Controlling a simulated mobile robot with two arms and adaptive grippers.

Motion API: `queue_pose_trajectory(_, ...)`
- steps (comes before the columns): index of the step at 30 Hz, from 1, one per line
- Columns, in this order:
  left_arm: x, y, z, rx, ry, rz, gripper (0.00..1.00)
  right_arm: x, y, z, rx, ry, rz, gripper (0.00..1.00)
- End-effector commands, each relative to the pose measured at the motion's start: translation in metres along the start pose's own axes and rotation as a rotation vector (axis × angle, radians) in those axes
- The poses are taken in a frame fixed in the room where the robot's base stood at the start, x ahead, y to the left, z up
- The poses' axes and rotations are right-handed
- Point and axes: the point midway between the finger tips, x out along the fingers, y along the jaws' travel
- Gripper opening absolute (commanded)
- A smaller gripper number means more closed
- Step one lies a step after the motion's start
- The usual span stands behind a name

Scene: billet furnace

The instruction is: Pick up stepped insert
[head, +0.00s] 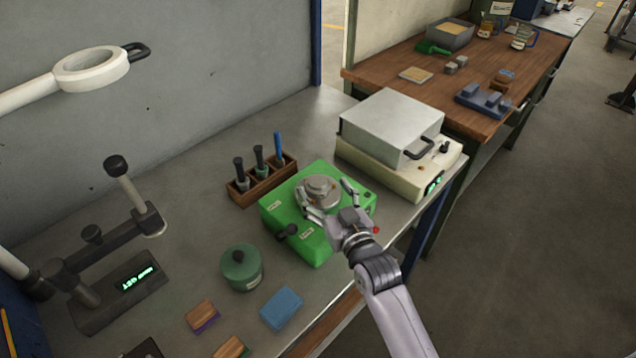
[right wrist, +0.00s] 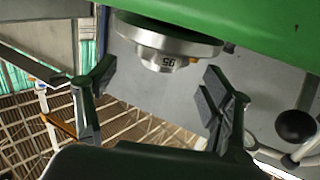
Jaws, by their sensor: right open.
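The stepped insert (head: 318,187) is a round grey metal piece with a narrower step. It sits on top of the green block-shaped device (head: 345,215). In the right wrist view the insert (right wrist: 165,42) shows a wide rim and a smaller end marked with what looks like 95. My right gripper (head: 328,194) is open, with its fingers spread to either side of the insert in the head view. In the right wrist view the gripper (right wrist: 160,85) has empty space between its fingers, and the insert lies just beyond them. My left gripper is not in view.
A wooden rack (head: 245,193) with several upright tools stands behind the green device. A metal box unit (head: 385,125) is at its right. A green lidded jar (head: 242,268) and a blue block (head: 281,307) are in front. A black stand (head: 120,295) is at the left.

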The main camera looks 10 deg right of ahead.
Motion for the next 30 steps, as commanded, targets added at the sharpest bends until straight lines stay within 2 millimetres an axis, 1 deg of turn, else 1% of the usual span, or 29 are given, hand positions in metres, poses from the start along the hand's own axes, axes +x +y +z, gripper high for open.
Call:
queue_pose_trajectory(1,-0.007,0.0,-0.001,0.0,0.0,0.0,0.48,0.008,0.0,-0.004,0.001,0.001,0.0,0.74)
queue_pose_trajectory(3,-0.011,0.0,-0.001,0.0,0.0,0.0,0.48,0.017,-0.001,-0.003,0.001,0.0,0.0,0.74)
queue_pose_trajectory(6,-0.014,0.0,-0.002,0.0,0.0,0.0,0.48,0.03,-0.001,-0.002,0.001,0.001,0.0,0.74)
queue_pose_trajectory(9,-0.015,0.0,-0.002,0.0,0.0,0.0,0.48,0.038,0.0,0.0,0.0,0.001,0.0,0.74)
queue_pose_trajectory(12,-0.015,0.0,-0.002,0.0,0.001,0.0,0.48,0.041,0.0,0.001,0.0,0.001,0.001,0.74)
queue_pose_trajectory(18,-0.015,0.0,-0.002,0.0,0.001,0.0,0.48,0.041,0.0,0.001,0.0,0.001,0.001,0.74)
queue_pose_trajectory(30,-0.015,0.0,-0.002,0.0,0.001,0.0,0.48,0.041,0.0,0.001,0.0,0.001,0.001,0.47)
